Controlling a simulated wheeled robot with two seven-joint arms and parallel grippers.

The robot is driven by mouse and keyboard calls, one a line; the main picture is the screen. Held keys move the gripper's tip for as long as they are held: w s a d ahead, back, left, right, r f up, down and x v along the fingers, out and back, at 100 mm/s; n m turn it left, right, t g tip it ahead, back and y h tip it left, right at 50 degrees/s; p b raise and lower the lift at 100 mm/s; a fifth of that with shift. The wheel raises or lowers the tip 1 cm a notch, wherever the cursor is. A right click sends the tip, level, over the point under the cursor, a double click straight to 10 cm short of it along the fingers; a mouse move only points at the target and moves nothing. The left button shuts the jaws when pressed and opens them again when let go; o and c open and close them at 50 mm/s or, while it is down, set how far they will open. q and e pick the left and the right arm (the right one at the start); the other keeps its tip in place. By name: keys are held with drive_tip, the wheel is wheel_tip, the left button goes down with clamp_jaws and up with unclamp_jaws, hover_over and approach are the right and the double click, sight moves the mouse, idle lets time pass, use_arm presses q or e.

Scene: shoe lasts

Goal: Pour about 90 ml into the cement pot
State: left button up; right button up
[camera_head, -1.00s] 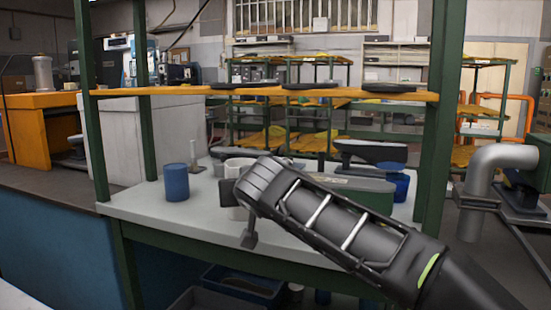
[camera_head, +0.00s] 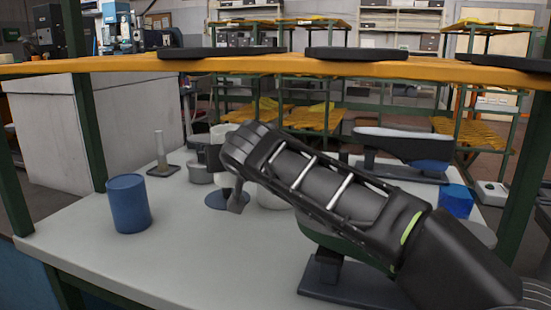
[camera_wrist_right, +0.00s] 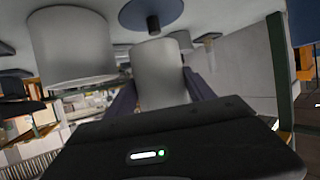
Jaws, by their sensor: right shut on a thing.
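My right gripper (camera_wrist_right: 150,92) is shut on a pale grey cylindrical vessel (camera_wrist_right: 158,72), seen between its fingers in the wrist view. In the head view my right arm crosses from the lower right, and its gripper end hides much of this vessel. A larger pale grey pot (camera_wrist_right: 72,45) stands beside it in the wrist view. In the head view the pot's lower part (camera_head: 272,197) shows behind my arm. No label tells which vessel is the cement pot. Any liquid inside is hidden. My left gripper is not in view.
A blue cylinder (camera_head: 129,203) stands on the left of the pale bench top (camera_head: 170,260). A small stand (camera_head: 163,165) and a blue disc (camera_head: 222,199) are near the vessels. An orange shelf (camera_head: 260,65) crosses above. A machine-like last holder (camera_head: 402,150) stands right.

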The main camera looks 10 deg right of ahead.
drive_tip(key=shift+w, duration=0.1)
drive_tip(key=shift+r, duration=0.2)
drive_tip(key=shift+d+m, duration=0.15)
drive_tip(key=shift+m, duration=0.15)
